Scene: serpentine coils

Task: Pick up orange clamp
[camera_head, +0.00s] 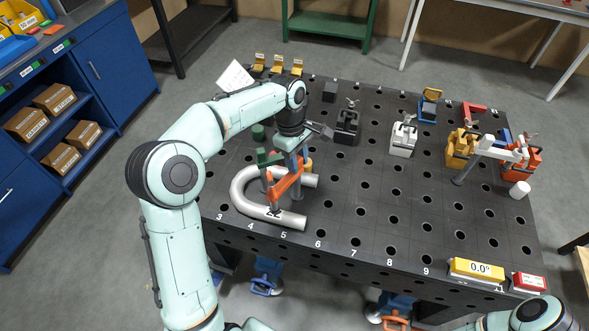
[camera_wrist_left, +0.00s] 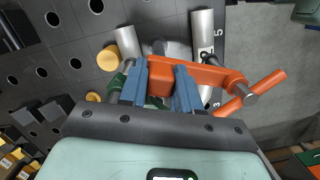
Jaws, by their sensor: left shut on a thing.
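The orange clamp (camera_head: 287,184) is over the U-shaped grey tube on the left part of the dark perforated table. In the left wrist view its orange bar (camera_wrist_left: 215,76) runs to the right from between my fingers, with an orange handle at its end. My left gripper (camera_head: 293,168) is shut on the clamp; its blue fingers (camera_wrist_left: 160,88) sit on both sides of the orange body. The grey tube (camera_head: 240,190) lies under and around the clamp; whether the clamp touches it I cannot tell. My right gripper is out of view.
A green clamp (camera_head: 268,158) stands close beside the orange one. Dark (camera_head: 347,124), white (camera_head: 403,138) and yellow (camera_head: 460,148) clamp blocks stand further right on the table (camera_head: 370,200). The table's middle front is clear.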

